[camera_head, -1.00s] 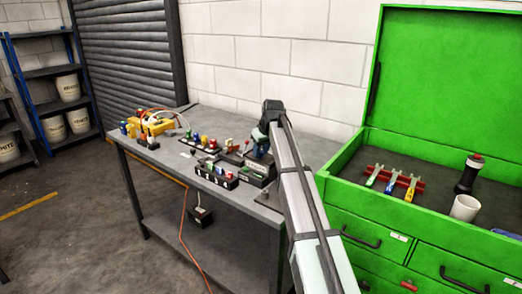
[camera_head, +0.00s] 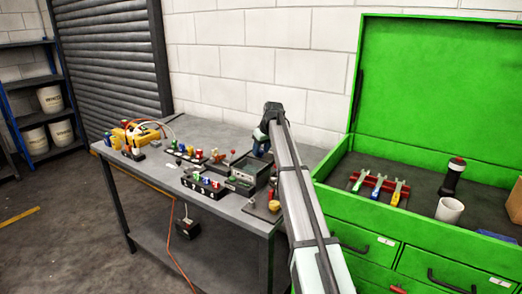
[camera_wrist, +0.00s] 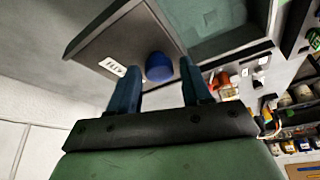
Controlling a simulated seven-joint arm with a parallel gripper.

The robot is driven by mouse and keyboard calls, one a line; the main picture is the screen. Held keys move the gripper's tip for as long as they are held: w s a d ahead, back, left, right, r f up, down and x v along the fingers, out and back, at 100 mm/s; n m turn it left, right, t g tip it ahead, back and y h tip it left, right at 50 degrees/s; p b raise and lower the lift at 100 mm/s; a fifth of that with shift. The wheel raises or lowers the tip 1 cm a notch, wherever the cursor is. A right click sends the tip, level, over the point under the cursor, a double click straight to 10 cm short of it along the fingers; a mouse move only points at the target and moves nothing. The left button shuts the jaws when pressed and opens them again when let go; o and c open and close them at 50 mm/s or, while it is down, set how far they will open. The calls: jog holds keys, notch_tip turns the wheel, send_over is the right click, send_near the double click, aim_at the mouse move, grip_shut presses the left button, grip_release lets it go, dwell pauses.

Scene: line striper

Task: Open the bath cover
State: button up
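The bath (camera_head: 240,186) is a grey box on the bench, with its pale green-grey inside showing; the inside also fills the top of the wrist view (camera_wrist: 217,22). The bath cover (camera_wrist: 117,42) is a grey plate with a white label and a round blue knob (camera_wrist: 159,67). It lies to the left of the bath's opening in the wrist view, and that opening is uncovered. My gripper (camera_wrist: 158,75) is open, its two dark blue fingers on either side of the knob with small gaps showing. In the head view my gripper (camera_head: 262,138) is small, above the bench's back part.
The bench (camera_head: 150,185) holds small rows of coloured parts (camera_head: 203,183) left of the bath and a yellow device (camera_head: 143,134) farther left. A green tool chest (camera_head: 440,80) stands right, with coloured tools (camera_head: 379,187) and a white cup (camera_head: 449,210). A white block wall stands behind.

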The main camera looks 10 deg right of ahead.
jog(key=shift+o, duration=0.7)
jog(key=v, duration=1.4)
jog(key=shift+a+f, duration=0.1)
